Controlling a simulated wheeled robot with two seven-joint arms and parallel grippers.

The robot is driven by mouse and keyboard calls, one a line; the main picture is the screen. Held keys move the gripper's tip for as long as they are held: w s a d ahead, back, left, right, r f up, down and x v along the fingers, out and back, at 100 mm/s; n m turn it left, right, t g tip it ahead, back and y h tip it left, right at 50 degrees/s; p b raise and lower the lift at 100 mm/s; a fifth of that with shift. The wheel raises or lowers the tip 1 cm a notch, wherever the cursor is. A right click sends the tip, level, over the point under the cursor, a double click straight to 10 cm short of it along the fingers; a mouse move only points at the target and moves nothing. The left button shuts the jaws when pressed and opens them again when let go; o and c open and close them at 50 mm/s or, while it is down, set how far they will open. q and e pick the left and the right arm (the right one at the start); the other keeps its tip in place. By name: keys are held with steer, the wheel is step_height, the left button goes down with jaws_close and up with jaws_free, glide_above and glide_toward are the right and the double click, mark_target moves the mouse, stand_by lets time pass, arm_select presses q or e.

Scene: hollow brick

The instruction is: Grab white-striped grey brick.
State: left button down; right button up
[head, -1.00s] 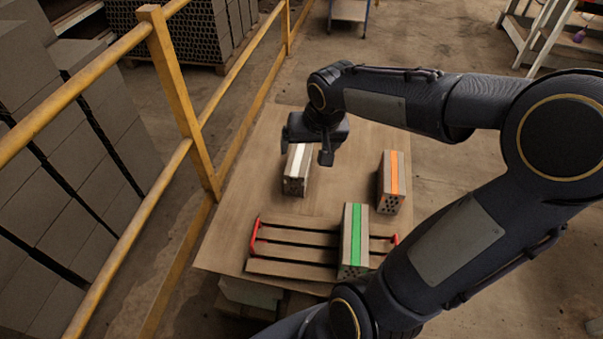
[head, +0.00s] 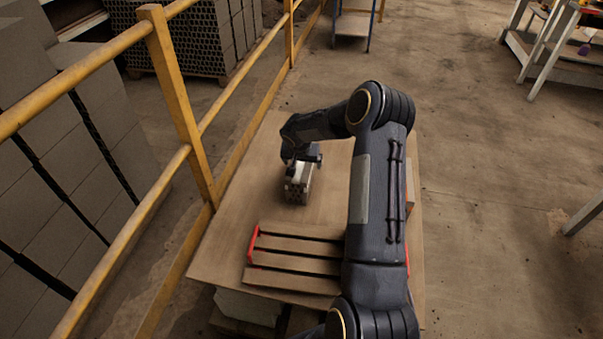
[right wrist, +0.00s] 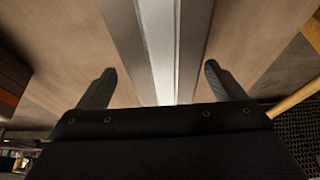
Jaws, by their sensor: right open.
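The white-striped grey brick (head: 297,191) stands on the wooden table top, left of my right arm in the head view. My right gripper (head: 302,160) is right over its far end and hides part of its top. In the right wrist view the brick (right wrist: 155,50) runs between the two fingers of my right gripper (right wrist: 155,85). The fingers are open, one on each side, with gaps to the brick's sides. My left gripper is not in view.
A slatted wooden pallet with red ends (head: 295,260) lies on the near part of the table (head: 240,190). My right arm hides the green-striped brick and most of the orange-striped brick (head: 410,190). A yellow railing (head: 180,110) runs along the table's left side.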

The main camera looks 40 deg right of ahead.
steer(key=x, duration=0.4)
steer(key=shift+w, duration=0.3)
steer(key=c, duration=1.8)
steer(key=shift+r, duration=0.15)
